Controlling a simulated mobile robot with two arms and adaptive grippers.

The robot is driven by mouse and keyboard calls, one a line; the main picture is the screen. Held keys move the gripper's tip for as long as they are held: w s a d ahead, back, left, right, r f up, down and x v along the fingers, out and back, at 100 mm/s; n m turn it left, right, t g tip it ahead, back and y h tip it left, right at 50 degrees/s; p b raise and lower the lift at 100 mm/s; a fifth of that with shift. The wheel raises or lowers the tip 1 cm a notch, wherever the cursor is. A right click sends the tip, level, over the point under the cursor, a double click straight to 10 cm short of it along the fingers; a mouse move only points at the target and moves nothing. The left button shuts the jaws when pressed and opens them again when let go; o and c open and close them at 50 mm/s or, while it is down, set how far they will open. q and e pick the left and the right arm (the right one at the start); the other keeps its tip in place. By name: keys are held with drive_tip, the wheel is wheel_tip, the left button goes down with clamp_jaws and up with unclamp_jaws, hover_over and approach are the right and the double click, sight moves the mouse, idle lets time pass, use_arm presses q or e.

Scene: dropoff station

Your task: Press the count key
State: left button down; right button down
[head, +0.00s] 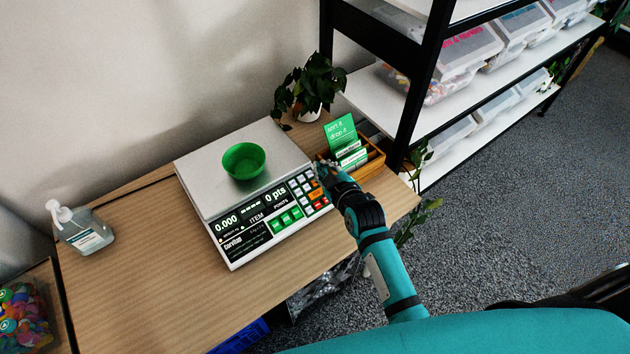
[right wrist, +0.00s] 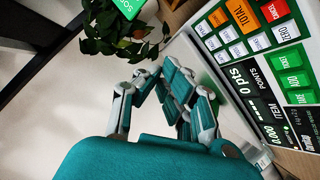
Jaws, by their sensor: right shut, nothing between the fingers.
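The counter scale (head: 220,190) stands on the wooden table, its key panel on the side nearer me. The keypad (head: 305,190) has white, orange, red and green keys; it also shows large at the right of the right wrist view (right wrist: 250,35). My right gripper (head: 324,170) is shut and empty by the keypad's far right corner. My left gripper is not in view.
A green bowl (head: 244,161) sits on the scale's plate. A wooden card box (head: 370,160) and a potted plant (head: 310,85) stand close behind the right gripper. A sanitizer bottle (head: 82,230) is at left. The table's front is clear.

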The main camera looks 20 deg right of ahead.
drive_tip(key=b, duration=0.8)
hover_over(315, 183)
drive_tip(key=s, duration=0.3)
drive_tip(key=f, duration=0.6)
drive_tip(key=shift+w+d+f, duration=0.15)
drive_tip(key=shift+w+f, duration=0.05)
drive_tip(key=shift+w+f+b, duration=0.35)
drive_tip(key=shift+w+f, duration=0.15)
drive_tip(key=shift+f, duration=0.35)
drive_tip(key=shift+a+f, duration=0.1)
drive_tip(key=shift+a, duration=0.1)
drive_tip(key=shift+w+f, duration=0.15)
drive_tip(key=shift+f, duration=0.1)
drive_tip(key=shift+w+a+f+b, duration=0.1)
drive_tip(key=shift+w+f+b, duration=0.05)
drive_tip(key=shift+f+b, duration=0.2)
drive_tip(key=shift+s+r+p, duration=0.35)
drive_tip(key=shift+r+p, duration=0.4)
drive_tip(key=shift+p, duration=0.4)
